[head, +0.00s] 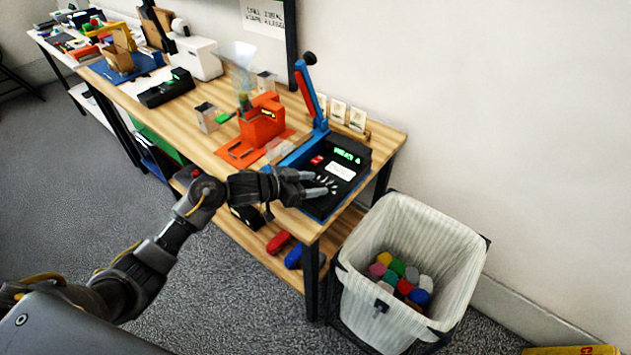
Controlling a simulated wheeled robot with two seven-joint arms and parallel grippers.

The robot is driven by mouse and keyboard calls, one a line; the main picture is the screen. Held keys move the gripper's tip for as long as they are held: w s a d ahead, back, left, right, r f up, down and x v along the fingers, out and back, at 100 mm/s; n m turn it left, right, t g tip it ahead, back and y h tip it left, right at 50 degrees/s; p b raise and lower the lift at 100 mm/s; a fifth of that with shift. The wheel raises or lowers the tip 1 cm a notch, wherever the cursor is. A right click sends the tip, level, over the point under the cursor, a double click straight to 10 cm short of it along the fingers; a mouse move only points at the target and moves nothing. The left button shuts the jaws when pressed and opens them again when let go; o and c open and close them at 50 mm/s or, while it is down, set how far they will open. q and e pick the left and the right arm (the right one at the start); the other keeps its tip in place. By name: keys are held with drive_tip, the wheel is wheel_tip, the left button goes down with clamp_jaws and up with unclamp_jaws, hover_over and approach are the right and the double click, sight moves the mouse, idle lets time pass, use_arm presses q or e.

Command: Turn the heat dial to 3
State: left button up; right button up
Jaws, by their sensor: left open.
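A black and blue machine (352,150) with an upright blue and red lever (310,92) stands at the near right end of the wooden table. Its top has a small green-lit display (347,155), a red button (317,160) and a white label (341,172). Short white marks show on the panel beside my fingers. The heat dial itself cannot be made out; my gripper covers part of the panel. My left gripper (318,183) is open over the machine's front part, fingers pointing right. Whether it touches anything cannot be told. My right gripper is not in view.
An orange device (262,122) with a clear funnel stands left of the machine. Small cards (338,110) stand behind it. Red and blue items (279,242) lie on the lower shelf. The floor at left is clear.

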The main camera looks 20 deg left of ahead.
use_arm(q)
drive_tip(key=shift+x, duration=0.75)
drive_tip(key=shift+s+a, duration=0.1)
drive_tip(key=shift+a, duration=0.05)
